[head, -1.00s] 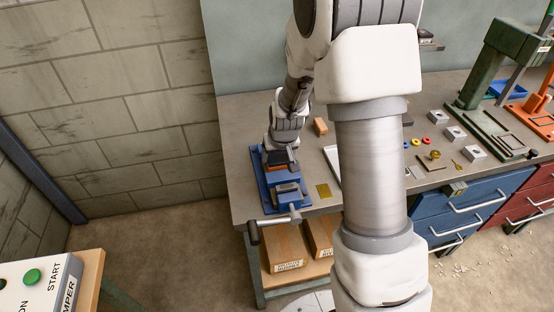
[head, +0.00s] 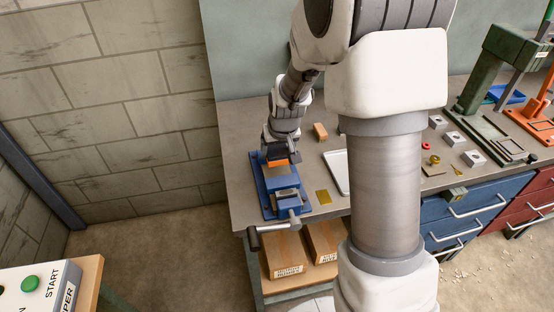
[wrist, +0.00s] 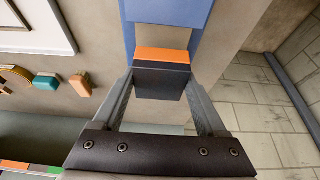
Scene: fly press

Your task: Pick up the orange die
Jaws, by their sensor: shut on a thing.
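The orange die (head: 277,163) is a block with an orange face and a dark grey face; the orange face shows best in the wrist view (wrist: 162,55). My gripper (wrist: 160,78) is shut on it, with one finger on each side. In the head view my gripper (head: 281,155) points down over the back part of the blue vise (head: 283,182), and the die appears just above the vise. The vise also shows behind the die in the wrist view (wrist: 165,10). My gripper partly hides the die in the head view.
The vise handle (head: 270,228) sticks out past the bench front. A brass plate (head: 323,197), a wooden block (head: 320,131) and a white tray (head: 338,170) lie right of the vise. A green press (head: 490,70) stands at the far right. A wall is on the left.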

